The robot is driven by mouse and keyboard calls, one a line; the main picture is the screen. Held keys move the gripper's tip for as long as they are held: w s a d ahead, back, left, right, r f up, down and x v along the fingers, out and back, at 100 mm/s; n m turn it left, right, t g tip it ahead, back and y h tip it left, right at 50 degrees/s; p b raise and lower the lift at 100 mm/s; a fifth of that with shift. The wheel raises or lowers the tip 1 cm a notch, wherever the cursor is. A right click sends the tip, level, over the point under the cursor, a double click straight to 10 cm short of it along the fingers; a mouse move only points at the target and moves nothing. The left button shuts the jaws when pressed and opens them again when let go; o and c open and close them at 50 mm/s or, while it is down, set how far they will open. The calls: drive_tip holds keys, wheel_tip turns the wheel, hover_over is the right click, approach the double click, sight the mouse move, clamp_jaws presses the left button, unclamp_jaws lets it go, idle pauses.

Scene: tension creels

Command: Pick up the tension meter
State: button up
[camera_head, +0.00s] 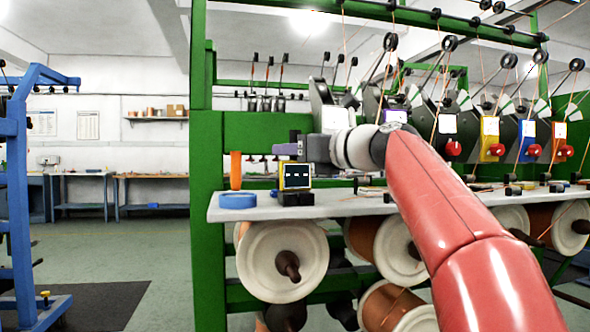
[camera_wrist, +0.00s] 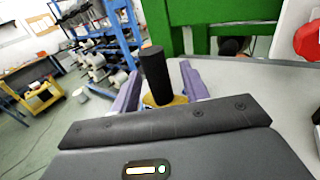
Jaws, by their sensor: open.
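The likely tension meter (camera_head: 296,176) is a small yellow-edged device with a dark display on a black block. It stands upright near the left end of the pale shelf (camera_head: 350,205). My gripper (camera_head: 285,149), with purple fingers, is level above the shelf, pointing left, just above and behind the device in the head view. In the wrist view my gripper (camera_wrist: 168,92) has its fingers spread apart. A black cylinder (camera_wrist: 155,74) with a yellow part (camera_wrist: 165,101) at its base shows between them. I cannot tell whether this is the same device or whether the fingers touch it.
A blue round dish (camera_head: 238,200) and an orange cylinder (camera_head: 236,170) stand left of the device. A green post (camera_head: 207,165) rises behind the shelf. White-flanged spools (camera_head: 270,262) sit below it. A red rounded object (camera_wrist: 308,41) is at right in the wrist view.

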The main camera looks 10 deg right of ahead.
clamp_jaws()
idle(0.3)
